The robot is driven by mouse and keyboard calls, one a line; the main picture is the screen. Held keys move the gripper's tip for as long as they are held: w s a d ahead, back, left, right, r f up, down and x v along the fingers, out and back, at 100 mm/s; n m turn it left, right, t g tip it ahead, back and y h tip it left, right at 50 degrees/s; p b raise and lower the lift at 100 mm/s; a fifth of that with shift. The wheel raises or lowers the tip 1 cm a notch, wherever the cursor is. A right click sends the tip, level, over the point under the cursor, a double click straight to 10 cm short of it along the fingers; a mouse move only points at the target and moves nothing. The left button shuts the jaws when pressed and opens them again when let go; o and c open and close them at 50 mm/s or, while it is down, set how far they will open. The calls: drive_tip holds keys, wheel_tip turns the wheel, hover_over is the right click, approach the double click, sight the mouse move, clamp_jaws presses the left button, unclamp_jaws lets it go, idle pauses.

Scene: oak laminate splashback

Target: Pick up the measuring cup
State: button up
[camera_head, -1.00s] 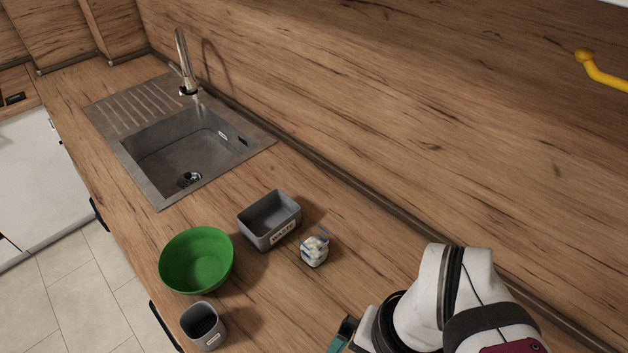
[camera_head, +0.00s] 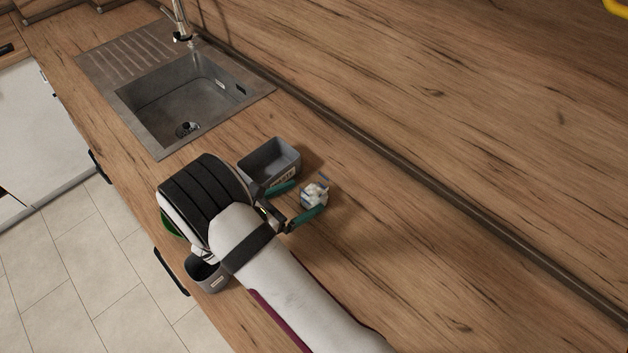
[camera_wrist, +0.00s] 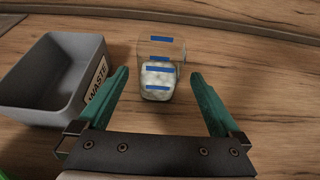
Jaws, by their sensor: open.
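The measuring cup (camera_head: 314,191) is a small clear cup with blue marks and whitish contents, upright on the wooden counter. In the wrist view the cup (camera_wrist: 159,72) stands just beyond and between the fingertips, with a gap on both sides. My gripper (camera_head: 296,199) has green fingers and is open and empty. In the wrist view my gripper (camera_wrist: 160,76) has one finger on each side of the cup's near part. Neither finger visibly touches the cup.
A grey bin labelled WASTE (camera_head: 286,155) stands close left of the cup; it also fills the left of the wrist view (camera_wrist: 31,107). My arm mostly hides a green bowl (camera_head: 170,224) and partly a grey container (camera_head: 206,278). The sink (camera_head: 180,100) lies farther back. Counter right of the cup is clear.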

drive_tip(key=x, duration=0.8)
drive_tip(key=shift+w, duration=0.15)
drive_tip(key=c, duration=1.4)
